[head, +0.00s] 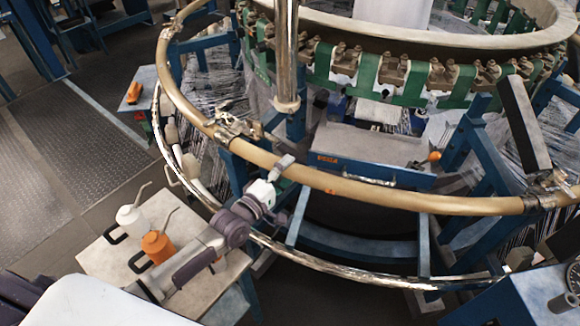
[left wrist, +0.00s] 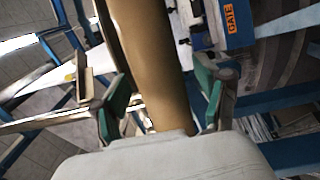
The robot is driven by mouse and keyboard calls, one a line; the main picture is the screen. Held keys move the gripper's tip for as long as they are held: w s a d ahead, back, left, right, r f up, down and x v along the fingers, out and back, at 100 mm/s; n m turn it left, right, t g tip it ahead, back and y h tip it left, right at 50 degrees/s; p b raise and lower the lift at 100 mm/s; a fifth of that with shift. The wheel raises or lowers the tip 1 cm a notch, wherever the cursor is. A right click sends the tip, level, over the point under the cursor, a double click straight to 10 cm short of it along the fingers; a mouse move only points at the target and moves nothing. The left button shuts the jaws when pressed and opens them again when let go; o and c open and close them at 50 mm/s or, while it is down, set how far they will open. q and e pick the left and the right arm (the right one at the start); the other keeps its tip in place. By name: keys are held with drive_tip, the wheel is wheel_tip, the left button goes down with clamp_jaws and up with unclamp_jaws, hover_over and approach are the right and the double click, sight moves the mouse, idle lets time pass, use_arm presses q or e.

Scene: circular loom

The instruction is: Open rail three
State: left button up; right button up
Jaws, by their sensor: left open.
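A tan, tube-like curved rail (head: 400,200) runs around the front of the loom, and I cannot read a number on it. Metal fittings sit on it at the left, a latch-like clamp (head: 232,130), and at the right, a joint (head: 550,188). My left gripper (head: 282,166) is at the rail's front left part, right of the clamp. In the left wrist view the rail (left wrist: 152,60) passes between the two green-padded fingers of the open gripper (left wrist: 162,88), with gaps visible at the sides. Whether the pads touch it is unclear. My right gripper is not in view.
A small table (head: 105,258) with a white oil can (head: 131,218) and an orange one (head: 157,246) stands left of my left arm. A blue box with orange lettering (head: 345,163) is behind the rail. A lower silvery ring (head: 330,268) and blue frame posts surround it.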

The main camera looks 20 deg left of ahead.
use_arm(q)
drive_tip(key=shift+w+d, duration=0.25)
drive_tip(key=shift+w, duration=0.4)
drive_tip(key=shift+r, duration=0.1)
clamp_jaws()
